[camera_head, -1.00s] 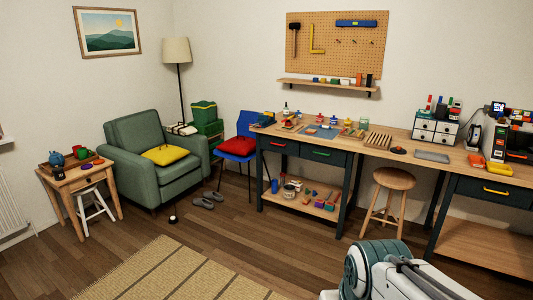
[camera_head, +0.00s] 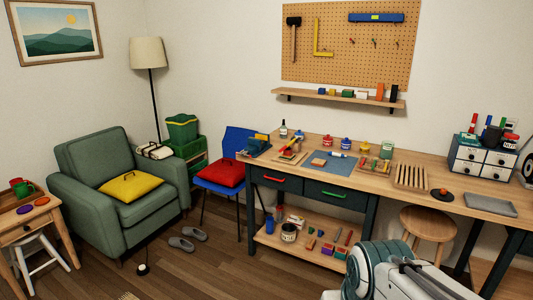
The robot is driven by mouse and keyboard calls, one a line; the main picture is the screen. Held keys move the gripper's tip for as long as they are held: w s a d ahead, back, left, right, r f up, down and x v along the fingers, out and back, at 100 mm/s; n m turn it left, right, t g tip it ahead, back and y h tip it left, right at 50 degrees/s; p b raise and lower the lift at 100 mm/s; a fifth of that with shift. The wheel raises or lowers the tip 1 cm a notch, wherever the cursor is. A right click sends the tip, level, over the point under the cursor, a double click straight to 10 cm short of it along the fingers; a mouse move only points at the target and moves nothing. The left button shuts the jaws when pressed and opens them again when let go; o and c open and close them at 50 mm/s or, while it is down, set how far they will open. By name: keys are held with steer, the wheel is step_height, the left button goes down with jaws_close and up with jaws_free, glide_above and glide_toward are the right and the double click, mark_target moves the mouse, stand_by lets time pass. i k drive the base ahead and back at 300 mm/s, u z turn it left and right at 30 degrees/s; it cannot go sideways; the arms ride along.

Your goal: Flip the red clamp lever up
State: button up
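The workbench (camera_head: 420,178) stands right of centre against the wall. A blue and orange device (camera_head: 254,146) sits on its left end, and a small wooden fixture with a red part (camera_head: 290,156) is just to its right. Another wooden fixture with green and red parts (camera_head: 374,166) is near the bench's middle. I cannot tell which of these bears the red clamp lever, or its position; they are too small. My white and teal arm shows at the bottom right. My gripper is out of view.
A stool (camera_head: 428,223) stands before the bench, behind my arm. A blue chair (camera_head: 243,140) with a red cushion and a green armchair (camera_head: 100,165) are left. Slippers (camera_head: 182,244) lie on open floor (camera_head: 215,275). A drawer box (camera_head: 485,160) and tray (camera_head: 486,204) are on the bench's right.

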mark_target(286, 148)
steer(key=z, duration=0.05)
steer(key=i, duration=2.55)
steer(key=u, duration=0.25)
